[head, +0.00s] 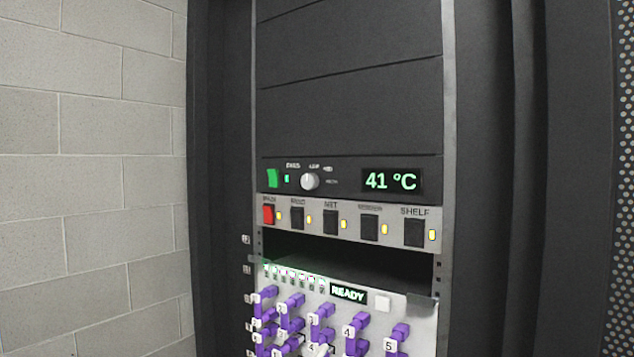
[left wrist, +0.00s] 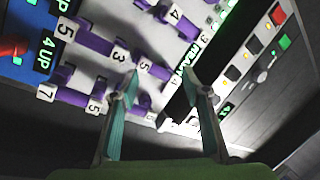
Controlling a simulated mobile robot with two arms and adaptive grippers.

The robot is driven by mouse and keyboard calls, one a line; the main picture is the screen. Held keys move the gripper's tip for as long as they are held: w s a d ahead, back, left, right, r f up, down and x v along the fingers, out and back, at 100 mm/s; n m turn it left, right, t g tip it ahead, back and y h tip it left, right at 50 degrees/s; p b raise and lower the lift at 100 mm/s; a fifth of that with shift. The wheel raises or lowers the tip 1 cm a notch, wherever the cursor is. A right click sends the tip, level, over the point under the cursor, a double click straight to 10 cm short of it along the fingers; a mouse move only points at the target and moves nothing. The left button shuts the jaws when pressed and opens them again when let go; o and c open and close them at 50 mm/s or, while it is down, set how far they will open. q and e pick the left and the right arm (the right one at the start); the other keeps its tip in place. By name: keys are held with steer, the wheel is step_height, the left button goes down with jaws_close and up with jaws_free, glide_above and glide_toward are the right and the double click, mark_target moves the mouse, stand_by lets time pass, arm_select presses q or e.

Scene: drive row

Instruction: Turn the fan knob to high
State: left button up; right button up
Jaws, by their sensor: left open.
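The fan knob (head: 310,181) is a small round light-grey dial on the black fan panel, between a green rocker switch (head: 272,178) and a green display (head: 391,180) reading 41 °C. Small labels sit around the knob; its exact pointer setting is too small to tell. The knob also shows in the left wrist view (left wrist: 262,76), at the right. My left gripper (left wrist: 160,74) is open and empty, with teal finger pads. Its fingers appear in front of the cable panel, to the left of the knob in that view. No gripper shows in the head view.
Below the fan panel is a row of switches, with a red one (head: 268,214) at the left and several black ones. An open dark slot lies under it. Lower, a white panel with a READY display (head: 347,292) carries several protruding purple plugs (head: 322,312).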

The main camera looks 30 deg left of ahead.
arm_select(q)
steer(key=d+r+m+g+h, duration=0.1)
steer(key=d+r+m+h, duration=0.3)
steer(key=r+m+h, duration=0.7)
steer(key=d+r+m+g+h, duration=0.1)
steer(key=d+r+m+h, duration=0.45)
steer(key=r+m, duration=0.85)
steer(key=m+y+p, duration=0.2)
steer(key=y+p, duration=0.6)
steer(key=y, duration=0.4)
glide_toward(307, 183)
steer(key=w, duration=0.8)
steer(key=shift+w+d+r, duration=0.15)
steer(key=shift+d+r, duration=0.15)
steer(key=shift+d, duration=0.05)
steer(key=shift+w+f, duration=0.15)
steer(key=shift+w, duration=0.35)
